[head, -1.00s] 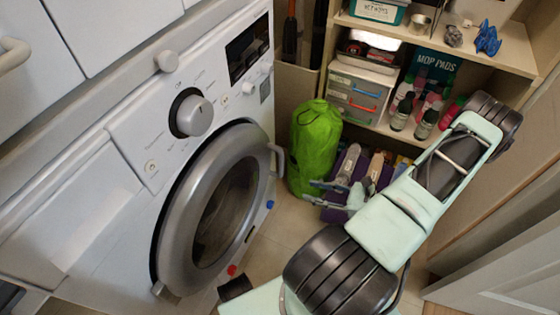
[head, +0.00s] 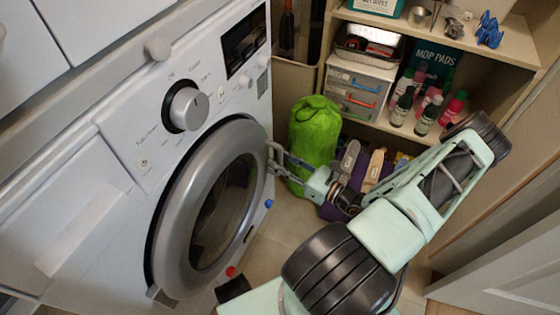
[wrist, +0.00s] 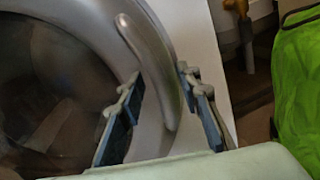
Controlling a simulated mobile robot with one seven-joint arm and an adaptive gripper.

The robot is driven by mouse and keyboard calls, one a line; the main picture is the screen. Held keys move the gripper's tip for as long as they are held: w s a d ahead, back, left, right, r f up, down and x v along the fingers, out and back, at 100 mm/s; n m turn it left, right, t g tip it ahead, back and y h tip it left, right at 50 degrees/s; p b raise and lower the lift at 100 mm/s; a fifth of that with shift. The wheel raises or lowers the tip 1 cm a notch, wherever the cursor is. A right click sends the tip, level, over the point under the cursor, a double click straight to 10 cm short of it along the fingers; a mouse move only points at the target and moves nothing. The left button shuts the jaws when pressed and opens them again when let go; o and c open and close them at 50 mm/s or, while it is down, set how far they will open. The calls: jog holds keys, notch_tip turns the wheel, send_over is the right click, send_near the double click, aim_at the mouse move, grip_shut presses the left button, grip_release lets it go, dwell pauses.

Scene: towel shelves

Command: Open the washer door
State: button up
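The washer door (head: 222,210) is a round grey ring with dark glass, and it looks closed against the white washer (head: 80,195). It also shows in the wrist view (wrist: 45,85). Its curved grey handle (wrist: 148,65) is on the right side of the ring. My gripper (head: 276,158) is at this handle. In the wrist view my gripper (wrist: 162,85) is open, with one blue-grey finger on each side of the handle's lower part. Gaps show between the handle and the fingers. In the head view the fingers partly hide the handle.
A green bag (head: 314,135) stands on the floor right of the washer, just behind my gripper. Shelves (head: 455,42) with bottles and boxes stand at the back right. Some floor (head: 285,232) is free in front of the door.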

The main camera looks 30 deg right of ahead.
jog(key=shift+w+a, duration=0.2)
jog(key=shift+w, duration=0.15)
jog(key=shift+c, duration=0.7)
grip_shut()
